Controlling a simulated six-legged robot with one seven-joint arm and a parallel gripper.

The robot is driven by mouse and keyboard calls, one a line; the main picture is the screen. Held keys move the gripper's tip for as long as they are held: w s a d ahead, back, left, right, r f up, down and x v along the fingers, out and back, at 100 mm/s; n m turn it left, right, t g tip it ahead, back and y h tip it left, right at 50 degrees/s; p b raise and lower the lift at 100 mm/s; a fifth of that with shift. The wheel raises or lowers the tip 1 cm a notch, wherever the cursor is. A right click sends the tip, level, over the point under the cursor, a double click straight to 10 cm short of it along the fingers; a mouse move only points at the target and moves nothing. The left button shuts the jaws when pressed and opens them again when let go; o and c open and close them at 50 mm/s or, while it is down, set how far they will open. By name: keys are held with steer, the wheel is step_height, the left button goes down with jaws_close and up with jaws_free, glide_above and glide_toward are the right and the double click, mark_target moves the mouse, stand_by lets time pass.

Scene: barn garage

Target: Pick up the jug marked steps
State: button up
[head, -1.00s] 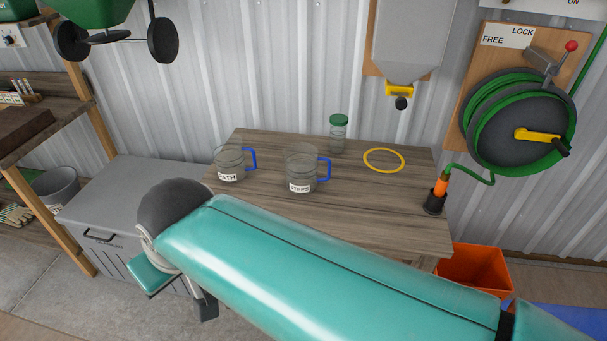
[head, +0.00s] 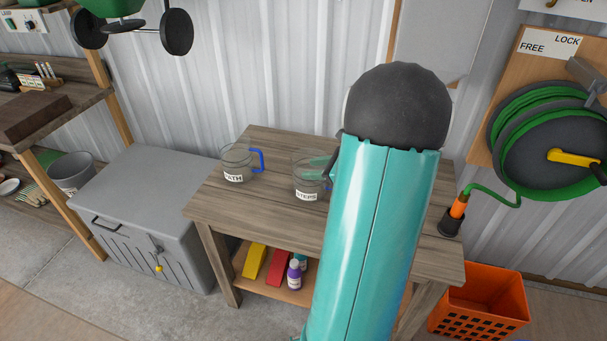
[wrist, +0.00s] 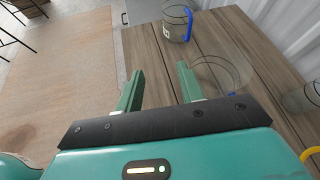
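The clear jug marked STEPS (head: 308,186) stands upright on the wooden table (head: 268,205). My arm hides its right side and handle in the head view. In the wrist view the clear jug (wrist: 222,74) is just right of the right finger, with a bit of blue handle low on it. My gripper (wrist: 160,68) is open, with nothing between its two green fingers. I cannot tell whether the right finger touches the jug. A similar jug marked PATH (head: 237,163), with a blue handle, stands to the left; it also shows in the wrist view (wrist: 175,24).
A clear jar (wrist: 301,97) and part of a yellow ring (wrist: 311,154) are at the right in the wrist view. A hose nozzle holder (head: 452,224) is at the table's right edge. A grey chest (head: 150,190) stands left of the table; an orange crate (head: 482,297) stands right.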

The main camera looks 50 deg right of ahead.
mark_target(295, 165)
steer(key=s+d+f+m+t+h, duration=0.1)
steer(key=s+d+f+m+h, duration=0.15)
steer(key=d, duration=0.35)
steer(key=shift+m+y, duration=0.35)
steer(key=x, duration=1.3)
steer(key=shift+a, duration=0.15)
jaws_close()
